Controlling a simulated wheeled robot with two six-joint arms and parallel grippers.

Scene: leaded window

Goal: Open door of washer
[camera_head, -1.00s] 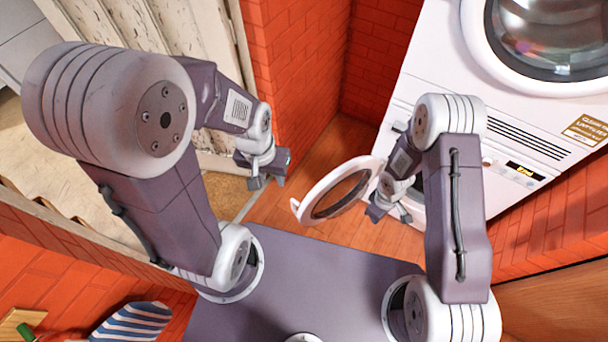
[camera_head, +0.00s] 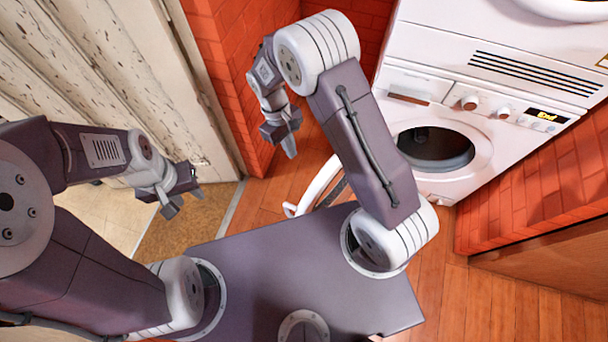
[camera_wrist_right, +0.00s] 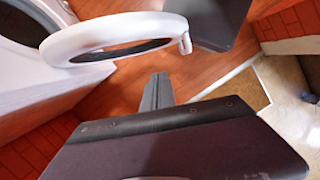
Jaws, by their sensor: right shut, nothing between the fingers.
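The washer (camera_head: 480,140) is the lower white machine, with two knobs and a lit display. Its round dark opening (camera_head: 436,148) is uncovered. Its door, a white ring (camera_head: 314,186), stands swung wide from the opening and is partly hidden behind my right arm. In the right wrist view the door's ring (camera_wrist_right: 78,43) is ahead of the fingers. My right gripper (camera_head: 289,146) is shut and empty, beyond the door's free side and apart from it; its closed fingers (camera_wrist_right: 157,90) point down. My left gripper (camera_head: 181,202) is open and empty, away from the washer.
A second white machine (camera_head: 500,45) is stacked on the washer. Red brick walls (camera_head: 525,180) stand to the right and behind. A worn white panelled door (camera_head: 110,70) is at the left. Wooden floor (camera_head: 480,300) is clear at the lower right.

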